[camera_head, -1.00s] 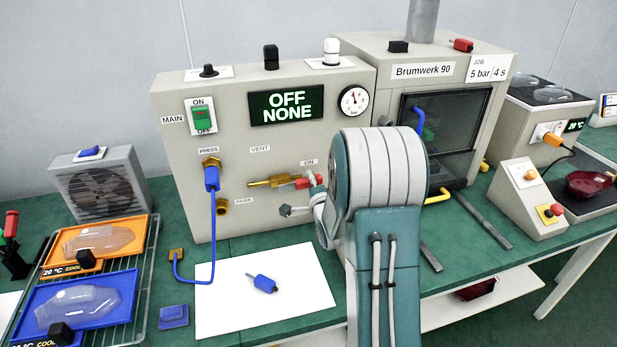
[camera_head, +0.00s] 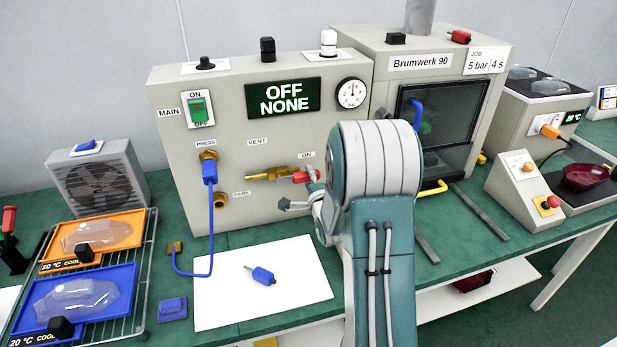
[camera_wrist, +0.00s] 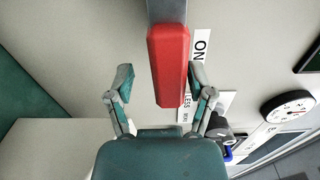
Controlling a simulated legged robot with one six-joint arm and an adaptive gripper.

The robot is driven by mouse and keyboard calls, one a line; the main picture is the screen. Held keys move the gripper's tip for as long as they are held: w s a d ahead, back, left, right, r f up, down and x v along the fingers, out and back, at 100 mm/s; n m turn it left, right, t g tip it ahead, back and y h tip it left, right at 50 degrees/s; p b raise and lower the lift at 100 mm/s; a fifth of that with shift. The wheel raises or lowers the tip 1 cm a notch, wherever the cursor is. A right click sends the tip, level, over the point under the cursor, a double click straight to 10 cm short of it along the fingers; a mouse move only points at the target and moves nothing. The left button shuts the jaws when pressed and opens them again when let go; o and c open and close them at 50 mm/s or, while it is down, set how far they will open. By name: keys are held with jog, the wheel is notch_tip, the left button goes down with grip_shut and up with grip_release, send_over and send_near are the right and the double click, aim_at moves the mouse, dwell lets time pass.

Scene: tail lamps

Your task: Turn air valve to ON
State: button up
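The air valve (camera_head: 268,174) is a brass body on the front of the grey machine. Its red handle (camera_head: 300,177) lies sideways, pointing right below the ON label (camera_head: 305,155). In the wrist view the red handle (camera_wrist: 169,65) comes down from the top, just right of the middle, beside the ON label (camera_wrist: 201,48). My gripper (camera_wrist: 160,83) is open, with one finger on each side of the handle's end in that view. The right finger is close to the handle; I cannot tell whether it touches. In the head view my arm partly hides the gripper (camera_head: 302,191).
A display (camera_head: 279,100) reads OFF NONE. The MAIN switch (camera_head: 199,110) is green. A blue hose (camera_head: 212,232) hangs from the PRESS port, left of the valve. A blue plug (camera_head: 262,276) lies on white paper below. The glass-doored chamber (camera_head: 442,120) stands right of my arm.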

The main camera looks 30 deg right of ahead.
jog(key=shift+r, duration=0.2)
jog(key=shift+s, duration=0.1)
jog(key=v, duration=1.1)
jog(key=shift+s, duration=0.3)
jog(key=shift+a+f, duration=0.1)
